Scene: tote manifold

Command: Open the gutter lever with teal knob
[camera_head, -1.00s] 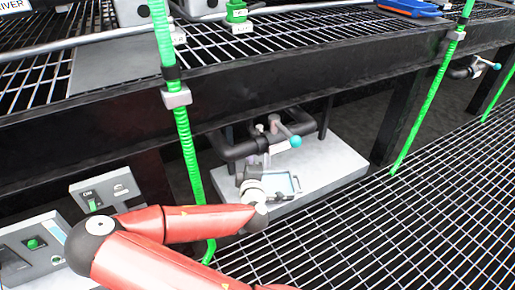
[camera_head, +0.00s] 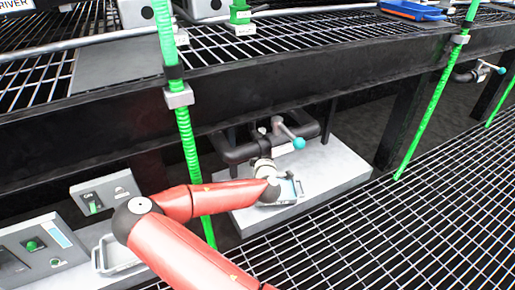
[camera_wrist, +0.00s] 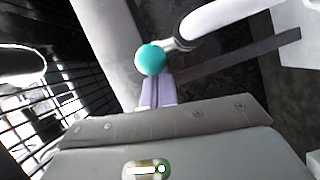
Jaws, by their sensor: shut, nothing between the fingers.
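The teal knob (camera_head: 299,144) sits at the end of a short grey lever (camera_head: 287,130) on dark piping under the black frame. The lever slants down to the right. In the wrist view the knob (camera_wrist: 150,60) is large, just beyond my fingertips (camera_wrist: 157,78). My gripper's pale fingers are together, with nothing between them. The tips overlap the knob's lower edge in the picture; I cannot tell whether they touch it. In the head view my wrist is below and left of the knob, and the fingers are hard to make out.
Green hoses (camera_head: 190,150) hang left and right (camera_head: 432,110). Control boxes (camera_head: 40,250) stand at lower left. Another teal-knobbed lever (camera_head: 500,70) is at far right.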

